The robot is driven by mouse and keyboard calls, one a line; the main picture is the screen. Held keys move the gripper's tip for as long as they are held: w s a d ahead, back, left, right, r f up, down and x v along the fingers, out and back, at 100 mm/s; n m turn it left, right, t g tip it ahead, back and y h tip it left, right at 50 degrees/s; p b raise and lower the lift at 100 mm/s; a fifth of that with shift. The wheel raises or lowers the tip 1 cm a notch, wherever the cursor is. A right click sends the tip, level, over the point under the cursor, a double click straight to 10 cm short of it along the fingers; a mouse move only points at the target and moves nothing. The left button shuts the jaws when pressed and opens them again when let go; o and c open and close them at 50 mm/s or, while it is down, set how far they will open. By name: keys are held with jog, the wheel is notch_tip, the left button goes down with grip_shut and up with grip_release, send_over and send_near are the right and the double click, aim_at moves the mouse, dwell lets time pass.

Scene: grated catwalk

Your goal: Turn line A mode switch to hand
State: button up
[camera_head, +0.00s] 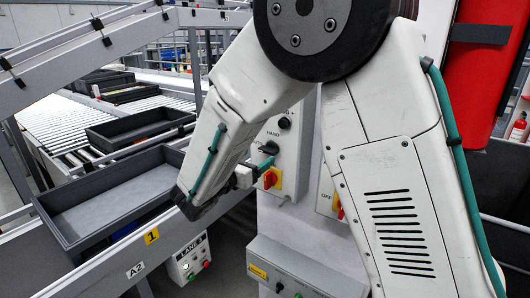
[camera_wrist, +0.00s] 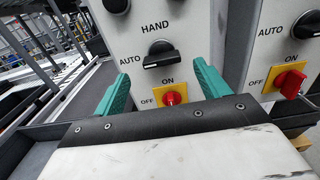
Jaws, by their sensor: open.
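A grey panel holds a black mode switch (camera_wrist: 161,54) under the word HAND. Its handle lies roughly level across the panel, with a pale line along it. I cannot tell which end is the pointer. It also shows in the head view (camera_head: 269,147). No line letter is readable on this panel. My gripper (camera_wrist: 163,82) is open and empty, with teal fingers either side of the lower part of the panel, below the mode switch in the wrist view. In the head view my gripper (camera_head: 258,170) is close to the panel front; my arm hides part of it.
Below the mode switch is a red-on-yellow ON/OFF switch (camera_wrist: 172,98). A second panel at right has an AUTO-marked black knob (camera_wrist: 305,23) and another red switch (camera_wrist: 289,83). A lower grey box (camera_head: 300,270) juts out below. A dark tray (camera_head: 115,200) lies at left.

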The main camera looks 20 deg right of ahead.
aim_at(265, 151)
jog(key=x, duration=0.5)
jog(key=shift+d, duration=0.15)
jog(key=c, duration=1)
